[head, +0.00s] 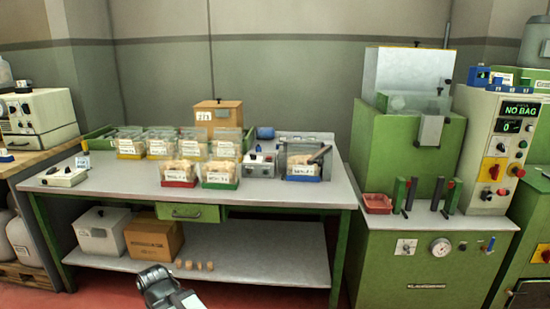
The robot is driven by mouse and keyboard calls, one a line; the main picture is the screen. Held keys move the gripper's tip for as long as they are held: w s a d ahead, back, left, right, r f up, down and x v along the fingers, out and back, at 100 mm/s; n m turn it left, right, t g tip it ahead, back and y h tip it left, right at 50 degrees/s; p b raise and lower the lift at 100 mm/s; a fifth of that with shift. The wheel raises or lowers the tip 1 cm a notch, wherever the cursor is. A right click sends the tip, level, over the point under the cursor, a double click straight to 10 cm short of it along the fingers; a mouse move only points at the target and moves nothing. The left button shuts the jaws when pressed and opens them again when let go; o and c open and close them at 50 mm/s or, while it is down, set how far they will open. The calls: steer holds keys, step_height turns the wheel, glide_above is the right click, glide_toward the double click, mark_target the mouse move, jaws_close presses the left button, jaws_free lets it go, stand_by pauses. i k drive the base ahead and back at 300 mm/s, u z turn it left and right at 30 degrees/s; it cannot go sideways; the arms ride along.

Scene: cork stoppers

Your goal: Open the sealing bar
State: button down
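A green machine (408,150) stands at the right, with a raised clear cover and a metal chute on its front. On its grey ledge (385,237) are several short green and dark uprights (425,195), one with a red tip. One of these parts may be the sealing bar; I cannot tell which, or whether it is open. The display beside it (519,109) reads NO BAG. My gripper (165,290) is low at the bottom edge, in front of the workbench and far from the machine. Its fingertips are too unclear to tell open from shut.
A green-framed workbench (110,185) carries several labelled bins of corks (178,172) and a small control box (260,165). Boxes and several loose corks (195,265) are on its lower shelf. A red tray (377,203) sits on the machine ledge. Red floor shows in front.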

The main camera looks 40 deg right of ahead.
mark_target(314, 159)
steer(key=u, duration=1.85)
steer(key=k, duration=1.4)
steer(key=z, duration=1.15)
steer(key=i, duration=1.65)
steer(key=u, duration=0.05)
